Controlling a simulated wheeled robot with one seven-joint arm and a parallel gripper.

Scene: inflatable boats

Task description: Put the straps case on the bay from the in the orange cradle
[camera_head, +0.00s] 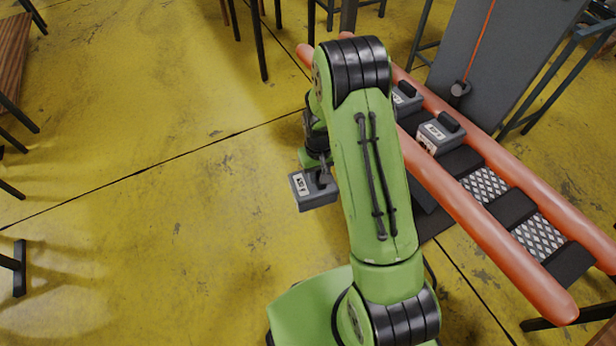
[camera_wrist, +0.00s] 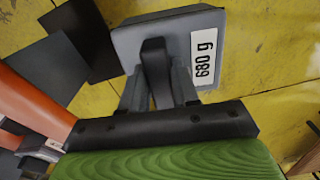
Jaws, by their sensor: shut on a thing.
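My gripper (camera_head: 318,168) is shut on the handle of a grey case (camera_head: 313,190) and holds it in the air left of the orange cradle (camera_head: 500,165). In the wrist view, the held case (camera_wrist: 180,45) has a white label reading "680 g", and the gripper's fingers (camera_wrist: 157,88) flank its dark handle. I cannot tell from the label whether this is the straps case. The cradle has two long orange tubes with dark pads and checkered bays between them. My arm hides part of the cradle's near tube.
Two similar grey cases, a nearer one (camera_head: 438,134) and a farther one (camera_head: 405,100), sit in the cradle's upper part. Checkered bays (camera_head: 485,185) lower down are empty. A dark upright panel (camera_head: 500,60) stands behind.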

